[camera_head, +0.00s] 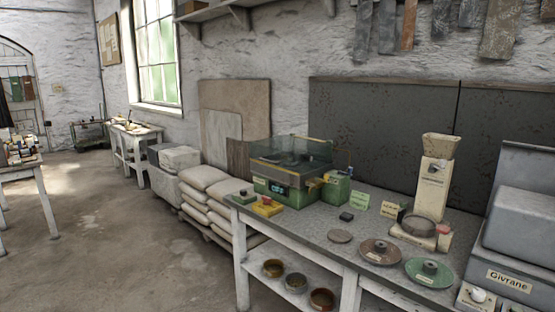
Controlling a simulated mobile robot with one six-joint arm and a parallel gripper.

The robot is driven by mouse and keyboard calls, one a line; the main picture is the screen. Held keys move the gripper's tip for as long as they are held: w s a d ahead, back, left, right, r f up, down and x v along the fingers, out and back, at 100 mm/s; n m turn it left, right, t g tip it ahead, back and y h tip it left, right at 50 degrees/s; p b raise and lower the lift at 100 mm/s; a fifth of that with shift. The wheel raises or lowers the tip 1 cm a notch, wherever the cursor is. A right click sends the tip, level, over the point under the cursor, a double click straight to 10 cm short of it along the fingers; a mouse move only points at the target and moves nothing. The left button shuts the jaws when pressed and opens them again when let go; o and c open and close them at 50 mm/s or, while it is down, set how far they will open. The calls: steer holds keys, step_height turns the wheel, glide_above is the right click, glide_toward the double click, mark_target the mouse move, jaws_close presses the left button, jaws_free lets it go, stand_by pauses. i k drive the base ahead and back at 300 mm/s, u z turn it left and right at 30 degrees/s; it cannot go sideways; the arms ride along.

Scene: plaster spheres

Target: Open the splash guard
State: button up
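The splash guard (302,151) is a clear, smoke-tinted cover on top of a green bench machine (297,194). It surrounds the machine's dark top, and dark parts show through it. It looks lowered over the machine, but at this size I cannot be sure. A yellow strip runs along the machine's front upper edge, and a small lit display is on the front. The machine stands at the far left end of the grey workbench (310,221). My gripper is not in view.
Discs (380,252), a cream dispenser (432,180) and a grey machine (520,225) labelled Givrane stand farther right. Stacked sacks (205,195) are beside the bench's left end. The floor (130,235) at left is clear.

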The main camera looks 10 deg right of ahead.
mark_target(297, 145)
steer(key=u, duration=0.1)
steer(key=i, duration=0.95)
steer(key=z, duration=0.65)
steer(key=k, duration=0.15)
steer(key=u, duration=2.9)
